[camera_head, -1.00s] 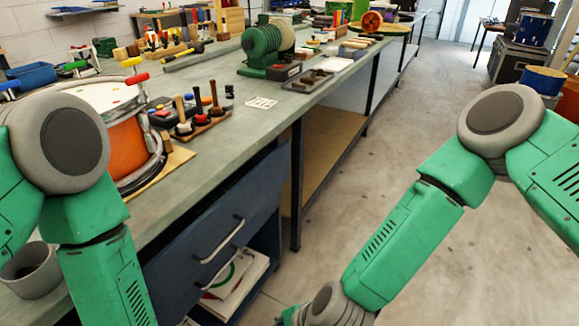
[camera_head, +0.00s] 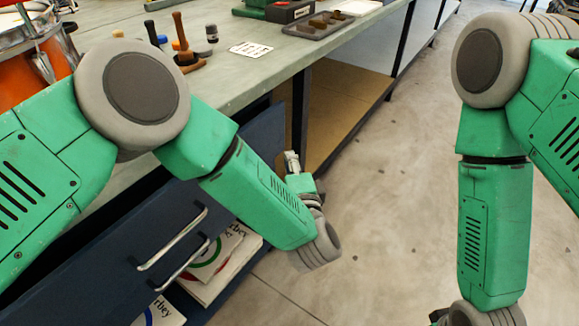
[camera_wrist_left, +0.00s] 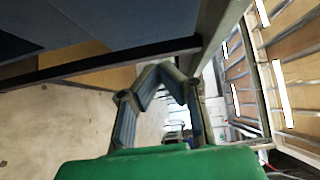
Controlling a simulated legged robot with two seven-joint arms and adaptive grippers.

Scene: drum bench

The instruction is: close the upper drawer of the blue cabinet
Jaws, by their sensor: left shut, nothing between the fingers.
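The dark blue cabinet sits under the bench at lower left in the head view. Its upper drawer (camera_head: 105,245) shows a front with a silver bar handle (camera_head: 172,238). A dark gap shows between this front and the bench top, so it looks pulled out. A second bar handle (camera_head: 182,266) shows just below. My left forearm crosses in front of the drawer's right part and hides some of it. My left gripper (camera_head: 292,160) is shut and empty, beside the front's far right end. It also shows in the left wrist view (camera_wrist_left: 165,72).
Books or folders (camera_head: 222,262) lie in the space below the drawer. A dark bench leg (camera_head: 301,110) stands behind my left gripper. The bench top (camera_head: 225,75) holds tools and an orange drum (camera_head: 28,70). Concrete floor (camera_head: 390,220) is free between my arms.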

